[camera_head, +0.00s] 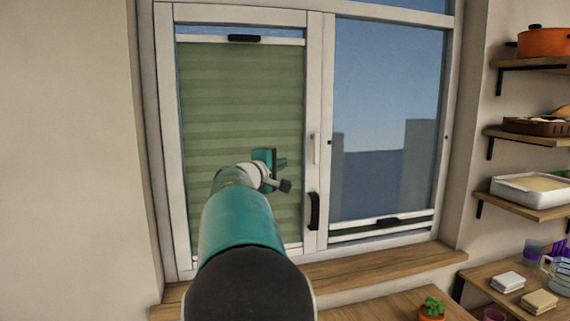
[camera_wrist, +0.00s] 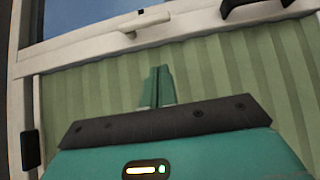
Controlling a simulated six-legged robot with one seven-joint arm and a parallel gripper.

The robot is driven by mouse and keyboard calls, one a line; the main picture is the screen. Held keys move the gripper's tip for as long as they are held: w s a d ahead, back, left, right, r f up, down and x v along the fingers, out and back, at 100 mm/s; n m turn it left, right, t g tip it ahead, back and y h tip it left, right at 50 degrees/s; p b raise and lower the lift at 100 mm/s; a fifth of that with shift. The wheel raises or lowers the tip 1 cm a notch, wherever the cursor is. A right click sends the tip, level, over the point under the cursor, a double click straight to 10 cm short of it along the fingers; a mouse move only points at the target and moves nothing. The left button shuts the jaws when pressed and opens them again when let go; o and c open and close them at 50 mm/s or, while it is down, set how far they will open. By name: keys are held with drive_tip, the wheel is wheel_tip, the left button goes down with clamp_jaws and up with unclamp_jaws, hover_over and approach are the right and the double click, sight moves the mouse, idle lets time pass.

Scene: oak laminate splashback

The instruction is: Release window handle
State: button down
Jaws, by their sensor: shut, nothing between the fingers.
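A white lever handle (camera_head: 313,148) sits upright on the middle stile of the left window sash, and it also shows near the top of the wrist view (camera_wrist: 135,27). A black pull handle (camera_head: 313,211) is below it on the same stile, and the wrist view shows part of it (camera_wrist: 262,10) at the top right. My gripper (camera_head: 281,162) is in front of the green pleated blind, to the left of the white handle in the head view. Its teal fingers (camera_wrist: 157,72) are shut together with nothing between them, apart from both handles.
The green blind (camera_head: 225,115) covers the left sash, with a black grip (camera_head: 243,38) on its top rail. The right pane's blind (camera_head: 385,225) is lowered. A wooden sill (camera_head: 350,268) runs below; wall shelves (camera_head: 530,135) with dishes stand at the right.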

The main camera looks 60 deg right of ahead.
sight(315, 148)
drive_tip(key=s+d, duration=0.1)
drive_tip(key=d, duration=0.2)
drive_tip(key=s+d, duration=0.1)
drive_tip(key=d, duration=0.3)
drive_tip(key=s+d, duration=0.1)
drive_tip(key=d, duration=0.2)
drive_tip(key=shift+d, duration=0.3)
drive_tip(key=shift+w+f, duration=0.1)
